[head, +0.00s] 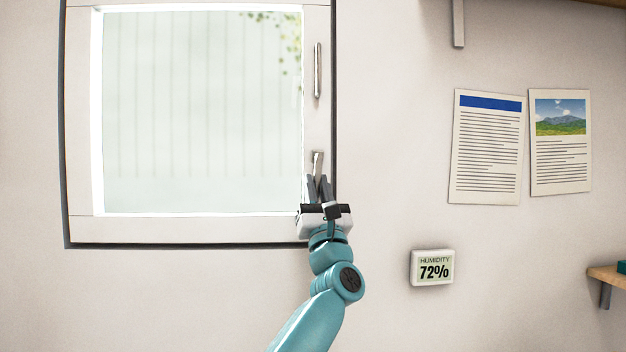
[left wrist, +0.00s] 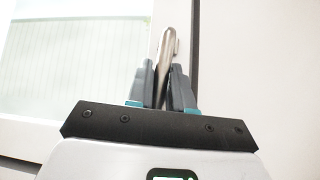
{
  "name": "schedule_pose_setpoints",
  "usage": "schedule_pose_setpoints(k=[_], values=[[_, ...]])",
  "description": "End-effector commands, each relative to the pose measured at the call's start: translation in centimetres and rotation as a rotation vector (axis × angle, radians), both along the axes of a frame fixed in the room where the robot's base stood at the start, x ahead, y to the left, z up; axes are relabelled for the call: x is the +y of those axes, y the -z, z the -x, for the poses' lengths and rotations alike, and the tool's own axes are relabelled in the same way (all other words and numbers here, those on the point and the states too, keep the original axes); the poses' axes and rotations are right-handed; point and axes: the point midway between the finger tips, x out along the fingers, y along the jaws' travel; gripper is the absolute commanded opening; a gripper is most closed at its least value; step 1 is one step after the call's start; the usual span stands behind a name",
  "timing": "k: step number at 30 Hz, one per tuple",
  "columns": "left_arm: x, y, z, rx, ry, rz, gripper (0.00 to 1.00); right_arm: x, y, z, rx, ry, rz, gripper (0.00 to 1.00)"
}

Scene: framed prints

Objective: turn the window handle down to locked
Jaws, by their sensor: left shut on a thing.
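The window (head: 200,110) has a pale frame and a bright pane. A silver window handle (head: 317,160) sits low on the right side of its frame. It runs down from its mount, near vertical and slightly tilted, with its lower part between the fingers of my left gripper (head: 318,184). In the left wrist view the metal handle (left wrist: 167,47) rises from between the dark fingers of the left gripper (left wrist: 162,82), which is shut on it. The handle's lower end is hidden by the fingers. My right gripper is not in view.
A vertical silver bar (head: 318,70) is fixed higher on the same frame side. A humidity display (head: 432,267) reading 72% hangs at lower right. Two printed sheets (head: 487,147) (head: 560,142) are on the wall. A wooden shelf (head: 608,276) juts in at the right edge.

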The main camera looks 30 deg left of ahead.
Motion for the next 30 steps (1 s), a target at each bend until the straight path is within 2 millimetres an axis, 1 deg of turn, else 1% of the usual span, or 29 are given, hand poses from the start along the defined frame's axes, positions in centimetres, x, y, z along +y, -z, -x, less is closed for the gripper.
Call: schedule_pose_setpoints(k=[1,6,10,20,21,22,23,30], values=[[-0.21,-0.08,-0.18,-0.008,0.002,0.015,0.0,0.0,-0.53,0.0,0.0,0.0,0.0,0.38],[-0.35,0.21,-0.42,-0.027,0.001,0.047,0.0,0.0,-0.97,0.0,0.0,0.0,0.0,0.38],[-0.38,0.43,-0.99,-0.021,-0.001,0.061,0.0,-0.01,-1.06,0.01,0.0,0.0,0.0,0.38],[-0.35,0.4,-0.91,-0.022,-0.003,0.063,0.0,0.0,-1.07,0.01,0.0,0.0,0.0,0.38],[-0.34,0.39,-0.9,-0.022,-0.002,0.063,0.28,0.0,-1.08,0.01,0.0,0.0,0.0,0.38],[-0.34,0.39,-0.9,-0.022,-0.003,0.063,0.37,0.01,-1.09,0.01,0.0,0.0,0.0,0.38],[-0.33,0.37,-0.88,-0.024,-0.003,0.063,0.41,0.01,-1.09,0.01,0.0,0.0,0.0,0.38],[-0.26,0.28,-0.77,-0.027,-0.005,0.063,0.41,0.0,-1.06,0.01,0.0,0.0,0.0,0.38]])
